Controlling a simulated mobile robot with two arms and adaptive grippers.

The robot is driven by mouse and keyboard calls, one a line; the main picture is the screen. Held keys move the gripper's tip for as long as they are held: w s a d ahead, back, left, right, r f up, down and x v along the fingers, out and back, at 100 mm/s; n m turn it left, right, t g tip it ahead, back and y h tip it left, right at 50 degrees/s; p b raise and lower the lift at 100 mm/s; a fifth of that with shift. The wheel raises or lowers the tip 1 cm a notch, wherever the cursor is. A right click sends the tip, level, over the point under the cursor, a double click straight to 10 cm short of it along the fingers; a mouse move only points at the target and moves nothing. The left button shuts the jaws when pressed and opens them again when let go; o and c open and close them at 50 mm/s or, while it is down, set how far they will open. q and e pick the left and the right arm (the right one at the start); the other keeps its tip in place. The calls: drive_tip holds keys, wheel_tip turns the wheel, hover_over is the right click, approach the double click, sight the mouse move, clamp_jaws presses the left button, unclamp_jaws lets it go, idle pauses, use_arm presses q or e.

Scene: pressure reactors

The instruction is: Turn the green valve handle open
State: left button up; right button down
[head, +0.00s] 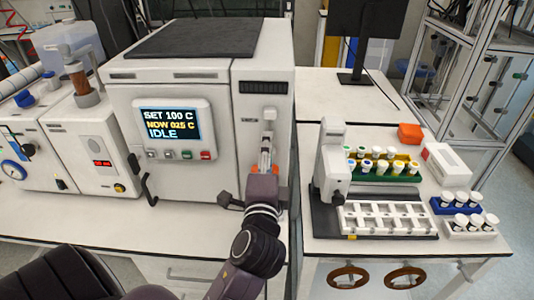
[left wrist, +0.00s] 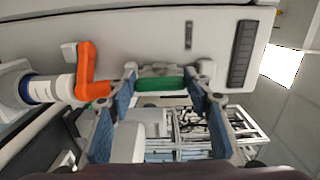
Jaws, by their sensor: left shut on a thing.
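The green valve handle (left wrist: 160,84) shows in the left wrist view as a short green bar in front of the white instrument's face. My left gripper (left wrist: 162,92) has its blue-padded fingers on either side of the bar and is shut on it. In the head view my left gripper (head: 266,152) is up against the narrow right-hand panel of the white reactor (head: 220,130), and it hides the handle there. The reactor's display reads SET 100 C, NOW 025 C, IDLE. My right gripper is in neither view.
An orange lever (left wrist: 90,75) sits beside the handle in the left wrist view. A black hooked handle (head: 141,180) sticks out at the reactor's lower left. To the right stand a white tray (head: 390,234) and a green vial rack (head: 385,176).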

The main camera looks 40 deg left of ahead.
use_arm(q)
drive_tip(key=shift+f, duration=0.1)
drive_tip(key=o, duration=1.2)
drive_tip(key=shift+c, duration=0.2)
drive_tip(key=v, duration=0.7)
drive_tip(key=shift+s, duration=0.3)
drive_tip(key=shift+d, duration=0.1)
